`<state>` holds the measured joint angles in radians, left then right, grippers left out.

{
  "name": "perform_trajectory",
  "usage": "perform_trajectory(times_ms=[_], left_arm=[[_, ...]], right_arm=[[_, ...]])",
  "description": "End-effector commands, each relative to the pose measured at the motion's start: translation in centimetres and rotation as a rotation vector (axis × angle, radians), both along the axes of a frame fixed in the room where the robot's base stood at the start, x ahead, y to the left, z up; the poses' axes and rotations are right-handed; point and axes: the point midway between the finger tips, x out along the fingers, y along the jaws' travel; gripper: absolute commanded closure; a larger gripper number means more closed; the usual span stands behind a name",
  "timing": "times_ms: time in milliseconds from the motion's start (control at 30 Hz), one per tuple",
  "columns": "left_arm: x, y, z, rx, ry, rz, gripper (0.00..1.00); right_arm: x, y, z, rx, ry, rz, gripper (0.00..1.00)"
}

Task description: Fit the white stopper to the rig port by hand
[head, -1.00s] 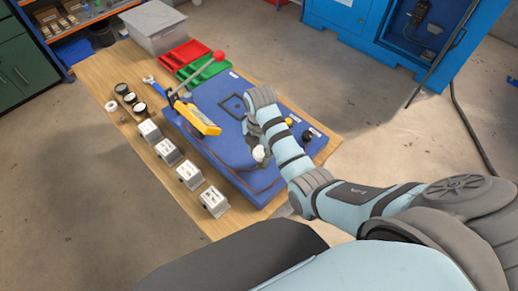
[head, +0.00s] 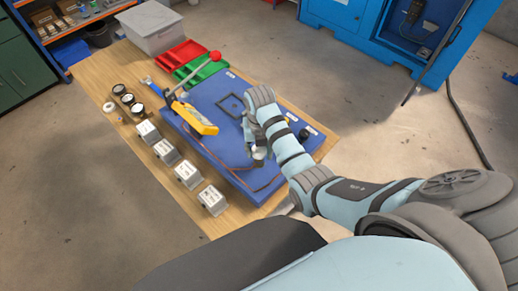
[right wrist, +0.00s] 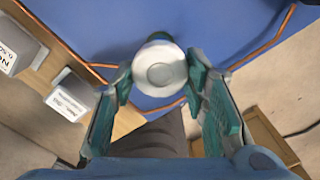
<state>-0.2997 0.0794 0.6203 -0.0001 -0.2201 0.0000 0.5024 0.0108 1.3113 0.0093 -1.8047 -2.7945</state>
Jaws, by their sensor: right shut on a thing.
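The white stopper (right wrist: 160,68) is round and sits between the fingertips of my right gripper (right wrist: 160,74) in the right wrist view, with its flat end facing the camera. The gripper is shut on it. In the head view my right gripper (head: 258,152) is over the near part of the blue rig board (head: 222,150), and the stopper is small and partly covered there. A dark green part shows just behind the stopper in the wrist view. I cannot tell whether the stopper touches the rig port, which I cannot make out. My left gripper is not in view.
Several labelled grey boxes (head: 212,200) line the table's left side. Red (head: 180,55) and green (head: 200,68) trays and a grey bin (head: 152,27) stand at the back.

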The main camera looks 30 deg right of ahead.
Motion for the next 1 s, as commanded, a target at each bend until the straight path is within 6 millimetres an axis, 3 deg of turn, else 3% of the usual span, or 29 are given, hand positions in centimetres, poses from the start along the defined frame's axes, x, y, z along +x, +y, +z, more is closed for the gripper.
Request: perform_trajectory(times_ms=[833, 867, 933, 1000], left_arm=[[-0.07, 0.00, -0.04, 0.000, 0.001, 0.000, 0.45], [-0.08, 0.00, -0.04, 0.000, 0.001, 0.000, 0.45], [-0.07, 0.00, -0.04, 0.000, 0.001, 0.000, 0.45], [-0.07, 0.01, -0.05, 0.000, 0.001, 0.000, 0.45]], right_arm=[[-0.07, 0.02, -0.91, 0.000, 0.001, -0.010, 1.00], [-0.07, 0.05, -0.91, 0.000, 0.001, -0.047, 1.00], [-0.02, 0.17, -0.94, 0.000, 0.002, -0.301, 1.00], [0.14, 0.32, -1.00, -0.001, 0.003, -0.731, 1.00]])
